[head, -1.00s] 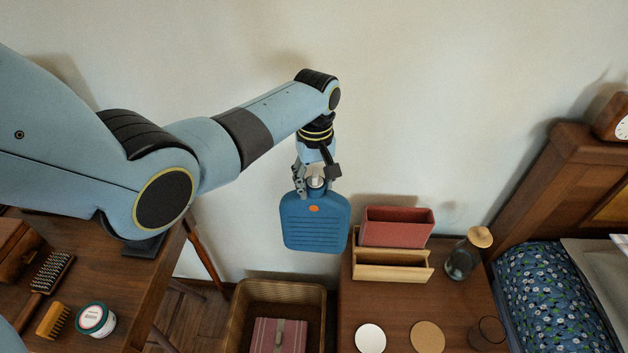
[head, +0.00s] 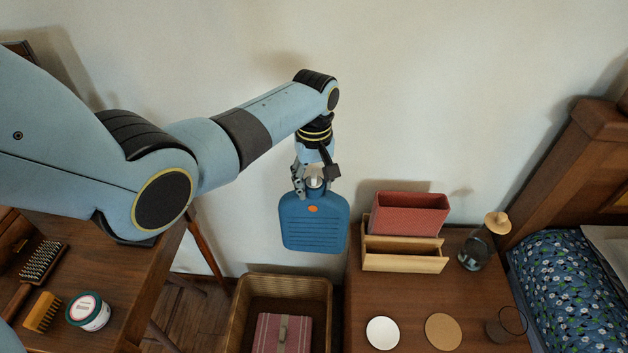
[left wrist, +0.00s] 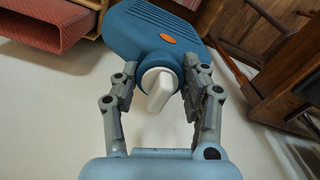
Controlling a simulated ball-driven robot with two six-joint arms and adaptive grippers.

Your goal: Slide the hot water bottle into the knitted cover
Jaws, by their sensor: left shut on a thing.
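The blue hot water bottle (head: 313,228) hangs neck up, with ribs and an orange oval badge on its face. My left gripper (head: 314,188) is shut around its neck, just below the pale stopper. In the left wrist view, the fingers (left wrist: 160,100) sit on both sides of the neck, and the white stopper (left wrist: 159,92) points toward the camera. The red knitted cover (head: 409,216) stands open-topped in a wooden holder (head: 402,262), right of the bottle and apart from it. It also shows in the left wrist view (left wrist: 48,42). My right gripper is out of view.
The bed is at right.

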